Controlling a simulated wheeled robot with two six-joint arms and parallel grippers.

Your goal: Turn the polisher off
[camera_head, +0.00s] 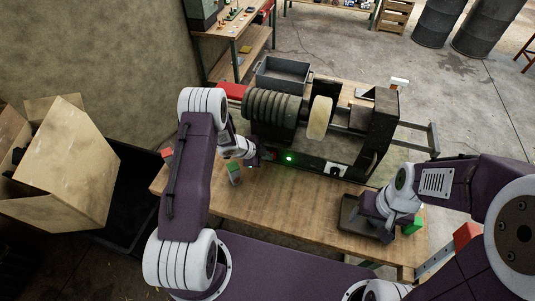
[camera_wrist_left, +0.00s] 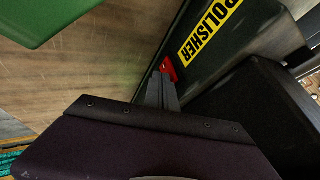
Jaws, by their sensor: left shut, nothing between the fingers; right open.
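The polisher (camera_head: 272,108) stands on the workbench, with a ribbed dark motor and a pale wheel (camera_head: 319,117). A green light (camera_head: 289,158) glows on its front base. In the left wrist view its side bears a yellow POLISHER label (camera_wrist_left: 209,28). A small red part (camera_wrist_left: 168,69) shows on it just beyond my left fingertips; I cannot tell if they touch. My left gripper (camera_head: 257,160) is shut and empty at the left of the polisher's front; its fingers (camera_wrist_left: 162,88) also show in the left wrist view. My right gripper (camera_head: 378,212) is open, low over the right bench end.
A dark tray (camera_head: 349,213) lies by my right gripper, with a green block (camera_head: 413,226) beside it. A small grey-green object (camera_head: 235,173) stands near my left gripper. A grey bin (camera_head: 283,75) is behind the polisher. A cardboard box (camera_head: 75,170) is at left.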

